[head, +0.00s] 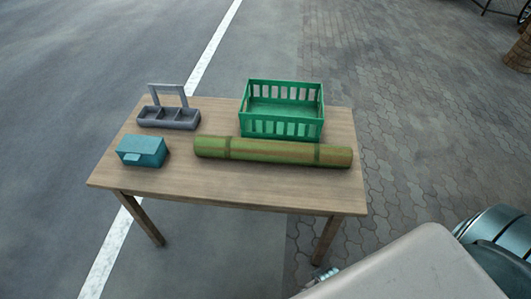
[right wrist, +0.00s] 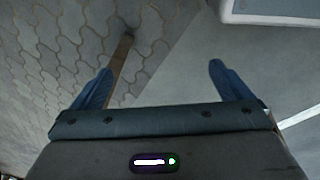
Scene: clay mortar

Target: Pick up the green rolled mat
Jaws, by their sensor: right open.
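The green rolled mat (head: 272,151) lies across the front part of the wooden table (head: 230,188) in the head view. It has darker bands near its ends and sits just in front of the green crate. In the right wrist view my right gripper (right wrist: 160,88) is open, with its two blue fingers wide apart and nothing between them. It points down at paving and a table leg, and the mat is not in that view. The right gripper is off the table and apart from the mat. My left gripper is in neither view.
A green slatted crate (head: 282,127) stands behind the mat. A grey divided caddy with a handle (head: 169,117) and a teal box (head: 142,151) stand on the table's left side. A strip of bare tabletop lies in front of the mat. Paving (head: 400,120) surrounds the table's right side.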

